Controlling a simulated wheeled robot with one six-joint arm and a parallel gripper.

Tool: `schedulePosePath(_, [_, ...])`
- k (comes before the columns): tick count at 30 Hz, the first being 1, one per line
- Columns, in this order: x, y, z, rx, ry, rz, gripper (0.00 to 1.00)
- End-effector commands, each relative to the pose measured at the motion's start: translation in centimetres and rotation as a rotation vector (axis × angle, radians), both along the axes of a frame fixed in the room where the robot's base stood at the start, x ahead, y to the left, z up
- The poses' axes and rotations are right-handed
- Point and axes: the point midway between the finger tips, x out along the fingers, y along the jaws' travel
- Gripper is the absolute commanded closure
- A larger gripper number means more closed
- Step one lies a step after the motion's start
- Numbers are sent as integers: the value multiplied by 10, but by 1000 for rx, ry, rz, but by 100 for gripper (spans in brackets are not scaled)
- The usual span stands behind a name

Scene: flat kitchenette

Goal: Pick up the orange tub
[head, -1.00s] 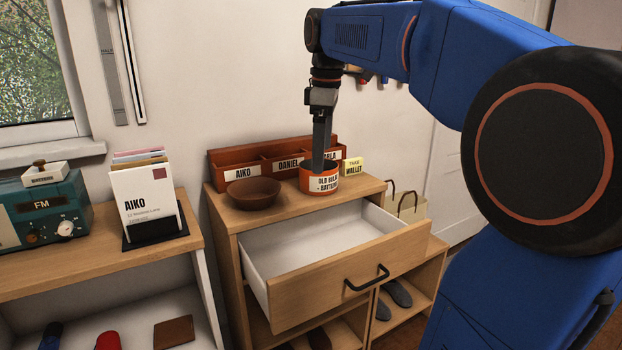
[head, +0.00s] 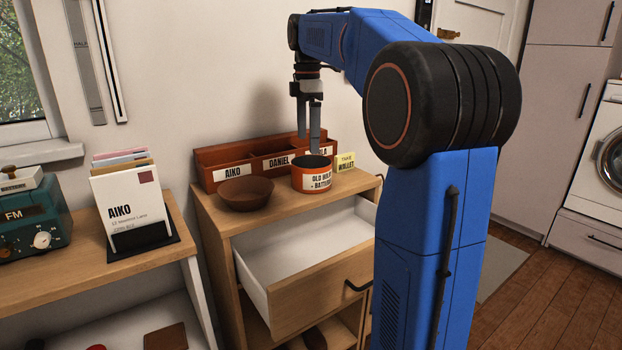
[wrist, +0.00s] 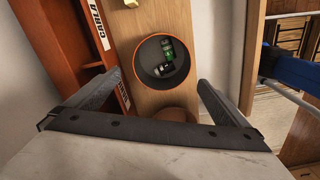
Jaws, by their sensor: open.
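The orange tub (head: 311,180), with a white label that reads as old bulbs and batteries, stands upright on top of the wooden cabinet. In the wrist view the tub (wrist: 137,72) is seen from above, with an orange rim, dark inside, and small green, black and white items in it. My gripper (head: 308,145) points down over the tub in the head view, its fingertips just above the rim. In the wrist view my gripper (wrist: 160,80) is open with nothing between its fingers, and the tub lies ahead of the gap.
The red-brown organizer (head: 240,157) with name labels stands close behind the tub. The drawer (head: 318,292) below is pulled open. A letter holder (head: 140,242) stands further left.

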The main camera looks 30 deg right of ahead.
Motion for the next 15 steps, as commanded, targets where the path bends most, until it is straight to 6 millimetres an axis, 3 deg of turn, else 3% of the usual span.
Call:
schedulePosePath(6, [-1,0,-38,1,2,-1,0])
schedulePosePath(15, [-1,-1,-60,0,1,-1,0])
